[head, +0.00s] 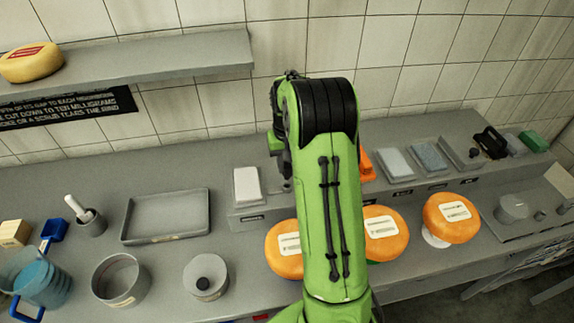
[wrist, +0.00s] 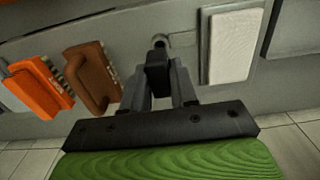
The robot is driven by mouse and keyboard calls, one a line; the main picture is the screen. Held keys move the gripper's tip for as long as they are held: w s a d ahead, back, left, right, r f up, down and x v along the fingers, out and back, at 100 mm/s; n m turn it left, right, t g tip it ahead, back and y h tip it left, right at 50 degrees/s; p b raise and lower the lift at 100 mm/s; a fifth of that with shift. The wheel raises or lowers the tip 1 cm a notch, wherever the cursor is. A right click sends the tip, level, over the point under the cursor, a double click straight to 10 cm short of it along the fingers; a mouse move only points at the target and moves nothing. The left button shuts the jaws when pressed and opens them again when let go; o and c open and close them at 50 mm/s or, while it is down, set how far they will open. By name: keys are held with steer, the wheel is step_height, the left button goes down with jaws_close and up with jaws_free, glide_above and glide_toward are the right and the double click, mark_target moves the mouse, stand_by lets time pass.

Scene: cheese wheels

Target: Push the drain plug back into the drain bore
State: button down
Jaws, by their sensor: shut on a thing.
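My gripper (wrist: 159,85) shows in the wrist view, its two dark fingers shut on a small black block that I take to be the drain plug (wrist: 158,70). Right at the plug's far end is a small round grey fitting (wrist: 161,40) on the grey surface. It may be the drain bore, but I cannot tell whether the plug touches it or sits in it. In the head view my green arm hides the gripper, the plug and the fitting.
A white slab (wrist: 229,46) lies right of the fingers in the wrist view; a brown block (wrist: 92,76) and an orange one (wrist: 36,88) lie left. In the head view orange cheese wheels (head: 452,217) flank my arm. A grey tray (head: 166,216) and pot (head: 121,279) stand left.

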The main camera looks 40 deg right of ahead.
mark_target(287, 175)
steer(key=shift+f+b, duration=0.35)
steer(key=shift+f, duration=0.6)
steer(key=shift+f+b, duration=1)
steer(key=shift+f, duration=0.55)
stand_by(0.7)
steer(key=c, duration=0.8)
jaws_free()
step_height(287, 175, up, 16)
steer(key=p, duration=0.2)
steer(key=shift+f, duration=0.15)
